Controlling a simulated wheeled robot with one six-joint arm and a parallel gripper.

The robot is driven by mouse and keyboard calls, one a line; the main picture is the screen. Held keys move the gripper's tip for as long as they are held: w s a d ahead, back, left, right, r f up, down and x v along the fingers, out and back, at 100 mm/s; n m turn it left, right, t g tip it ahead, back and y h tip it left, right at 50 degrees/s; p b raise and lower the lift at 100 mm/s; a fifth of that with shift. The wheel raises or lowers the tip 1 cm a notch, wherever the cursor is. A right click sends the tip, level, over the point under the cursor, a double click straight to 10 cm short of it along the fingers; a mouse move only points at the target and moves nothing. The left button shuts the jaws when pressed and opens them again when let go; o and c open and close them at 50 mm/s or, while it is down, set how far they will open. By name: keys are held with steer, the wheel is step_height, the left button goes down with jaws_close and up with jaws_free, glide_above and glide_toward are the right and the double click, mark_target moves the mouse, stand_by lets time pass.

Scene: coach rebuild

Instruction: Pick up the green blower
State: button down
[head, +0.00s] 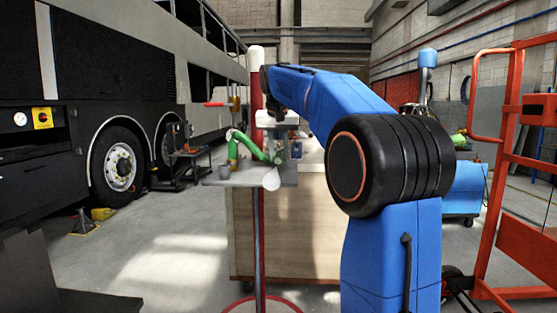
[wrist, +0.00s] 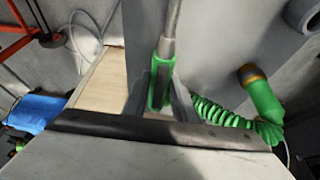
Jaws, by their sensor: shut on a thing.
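The green blower (wrist: 157,88) sits between the two fingers of my gripper (wrist: 158,105) in the wrist view, with its grey nozzle (wrist: 171,28) pointing to the top of the picture. The fingers are shut on its green body. A green coiled hose (wrist: 225,116) lies to the right and joins a thicker green tube with a brass-coloured end (wrist: 262,97). In the head view my gripper (head: 279,146) is over the small grey stand top (head: 215,181), beside the green hose (head: 240,142). The blower is mostly hidden there. I cannot tell whether it touches the stand.
A wooden cabinet (head: 300,225) is close behind the stand. An orange trolley (head: 510,170) is on the right and a coach (head: 95,100) on the left. The floor at the left front is mostly clear.

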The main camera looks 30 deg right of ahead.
steer(key=shift+r, duration=0.75)
steer(key=s+a, duration=1)
steer(key=s, duration=0.5)
steer(key=c, duration=2.3)
jaws_free()
jaws_close()
steer(key=shift+r, duration=0.95)
